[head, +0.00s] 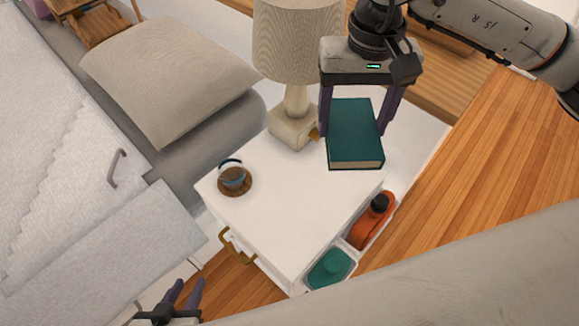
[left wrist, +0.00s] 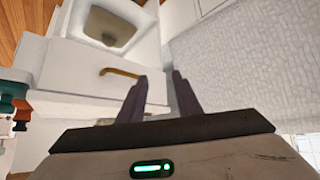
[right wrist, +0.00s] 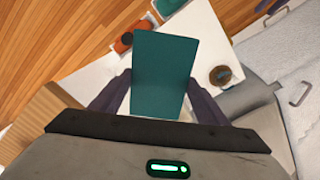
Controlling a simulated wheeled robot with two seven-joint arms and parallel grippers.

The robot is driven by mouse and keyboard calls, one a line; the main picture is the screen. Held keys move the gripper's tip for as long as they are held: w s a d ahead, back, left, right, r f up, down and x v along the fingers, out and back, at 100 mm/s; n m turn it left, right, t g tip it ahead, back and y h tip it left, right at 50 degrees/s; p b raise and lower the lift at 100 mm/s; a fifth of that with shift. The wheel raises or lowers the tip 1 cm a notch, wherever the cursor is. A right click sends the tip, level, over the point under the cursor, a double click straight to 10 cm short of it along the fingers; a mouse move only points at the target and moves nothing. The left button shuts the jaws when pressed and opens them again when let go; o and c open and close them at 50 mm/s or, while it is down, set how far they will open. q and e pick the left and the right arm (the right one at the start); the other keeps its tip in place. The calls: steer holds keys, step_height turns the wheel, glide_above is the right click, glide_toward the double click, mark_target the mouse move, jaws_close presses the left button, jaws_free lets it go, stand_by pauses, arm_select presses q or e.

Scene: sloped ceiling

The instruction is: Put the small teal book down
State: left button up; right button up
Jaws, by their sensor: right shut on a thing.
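The small teal book (head: 354,130) is between the fingers of my right gripper (head: 358,118), which is shut on it. Its pale page edge faces the front in the head view. The book is over the right part of the white nightstand top (head: 290,205); any gap beneath is hard to judge. In the right wrist view the book (right wrist: 163,75) fills the space between the fingers and hides part of the top. My left gripper (head: 187,288) is empty and open, low beside the nightstand; its fingers stand apart in the left wrist view (left wrist: 158,85).
A lamp (head: 296,100) stands at the nightstand's back, close left of the book. A cup on a brown coaster (head: 235,181) sits at the left. Side pockets hold an orange bottle (head: 371,222) and a teal item (head: 330,268). The bed (head: 70,170) is left. The top's front middle is clear.

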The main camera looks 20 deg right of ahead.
mark_target(348, 113)
steer(key=w+m, duration=0.1)
steer(key=w+m+b, duration=0.1)
steer(key=w, duration=0.1)
steer(key=shift+d+f+m, duration=0.1)
steer(key=shift+d+m, duration=0.2)
steer(key=shift+d, duration=0.05)
steer(key=w+m+b, duration=0.1)
steer(key=w+d+r+m+b, duration=0.1)
steer(key=m, duration=0.1)
steer(key=w+r+m+b, duration=0.1)
steer(key=m, duration=0.1)
steer(key=shift+w+d, duration=0.15)
steer(key=shift+d, duration=0.1)
steer(key=shift+m, duration=0.7)
steer(key=f+b, duration=0.1)
steer(key=f, duration=0.6)
steer(key=f+b, duration=0.1)
steer(key=f, duration=0.6)
steer(key=f+b, duration=0.1)
steer(key=f, duration=0.7)
steer(key=shift+w+d, duration=0.15)
steer(key=shift+w, duration=0.25)
arm_select(q)
step_height(348, 113, down, 6)
steer(key=s+d, duration=0.1)
steer(key=shift+d+f+b, duration=0.15)
steer(key=shift+f+b, duration=0.05)
steer(key=shift+b, duration=0.25)
arm_select(e)
steer(key=shift+f, duration=2.6)
